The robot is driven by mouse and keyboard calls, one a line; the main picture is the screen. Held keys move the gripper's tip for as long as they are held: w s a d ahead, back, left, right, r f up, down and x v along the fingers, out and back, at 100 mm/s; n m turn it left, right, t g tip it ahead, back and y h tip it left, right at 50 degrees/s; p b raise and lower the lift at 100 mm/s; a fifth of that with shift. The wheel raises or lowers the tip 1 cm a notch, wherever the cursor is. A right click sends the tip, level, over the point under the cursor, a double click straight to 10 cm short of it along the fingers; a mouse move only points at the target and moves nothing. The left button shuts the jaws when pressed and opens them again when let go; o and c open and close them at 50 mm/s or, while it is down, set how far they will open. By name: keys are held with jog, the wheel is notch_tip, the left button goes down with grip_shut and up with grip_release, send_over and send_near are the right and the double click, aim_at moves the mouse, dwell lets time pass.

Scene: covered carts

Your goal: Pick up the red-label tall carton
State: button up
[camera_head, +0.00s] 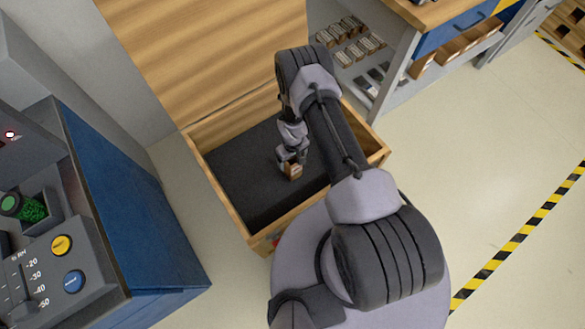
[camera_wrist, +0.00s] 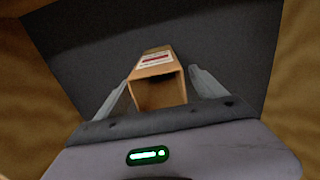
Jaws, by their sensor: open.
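The red-label tall carton (camera_wrist: 155,64) is a brown box with a white label carrying a red band. In the wrist view it lies between the two fingers of my gripper (camera_wrist: 163,85), with its darker near end facing me. The fingers are open, one on each side of it; whether either touches the carton I cannot tell. In the head view the carton (camera_head: 294,172) is small, on the dark floor of a wooden cart, with my gripper (camera_head: 291,160) right at it. My gripper partly hides it there.
The cart (camera_head: 228,206) has low wooden walls close around my gripper, and a raised wooden lid (camera_head: 190,50) behind. Shelves with small boxes (camera_head: 352,40) stand behind right. A blue cabinet with a control panel (camera_head: 130,215) stands left. The floor at right is clear.

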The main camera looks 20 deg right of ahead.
notch_tip(320, 180, down, 2)
jog(key=shift+f, duration=0.1)
jog(key=c, duration=1.4)
jog(key=shift+r, duration=0.2)
jog(key=shift+c, duration=0.2)
